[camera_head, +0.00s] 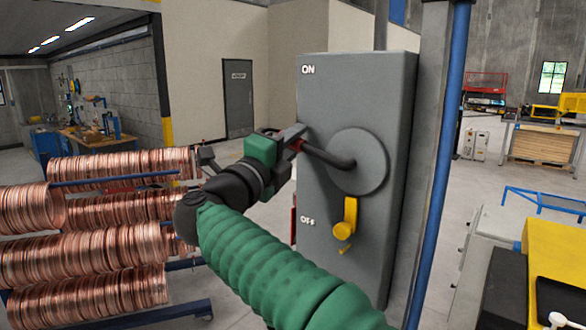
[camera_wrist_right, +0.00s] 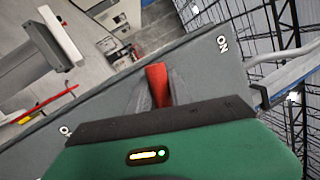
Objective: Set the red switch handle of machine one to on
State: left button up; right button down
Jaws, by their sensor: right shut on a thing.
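A tall grey switch box (camera_head: 330,90) stands in front of me, with ON at its top left and OFF lower down. A round grey disc (camera_head: 362,175) on its face carries a dark lever (camera_head: 328,155) that points left and slightly up, between the two labels. The red handle (camera_head: 297,144) at the lever's end is mostly hidden by my right gripper (camera_head: 298,138), which is shut on it. In the right wrist view the red handle (camera_wrist_right: 156,84) shows between the fingers. My left gripper is not in view.
A yellow latch (camera_head: 347,218) hangs below the disc. A blue pipe (camera_head: 440,170) runs up the post at the box's right. Copper coils (camera_head: 85,230) fill a rack on the left. A yellow table (camera_head: 557,258) stands at lower right.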

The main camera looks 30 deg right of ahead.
jog(key=r+m, duration=0.1)
jog(key=r+m+b, duration=0.1)
jog(key=m, duration=0.1)
jog(key=shift+s+d+r+m+g+h, duration=0.15)
jog(key=shift+s+m+g+h, duration=0.15)
jog(key=shift+s+g+h, duration=0.1)
jog(key=shift+s+d+r+m+g+h+b, duration=0.15)
jog(key=shift+s+r+m+g, duration=0.25)
jog(key=shift+m, duration=0.3)
jog(key=shift+s+d+r+m+g+h+b, duration=0.15)
jog(key=shift+s+r+m, duration=0.1)
jog(key=shift+r+m, duration=0.35)
jog(key=shift+s+d+r+m+g+h+b, duration=0.1)
jog(key=shift+s+r+m+g, duration=0.2)
jog(key=shift+m, duration=0.5)
jog(key=shift+r, duration=0.1)
jog(key=c, duration=1.2)
grip_release()
jog(key=shift+s, duration=0.1)
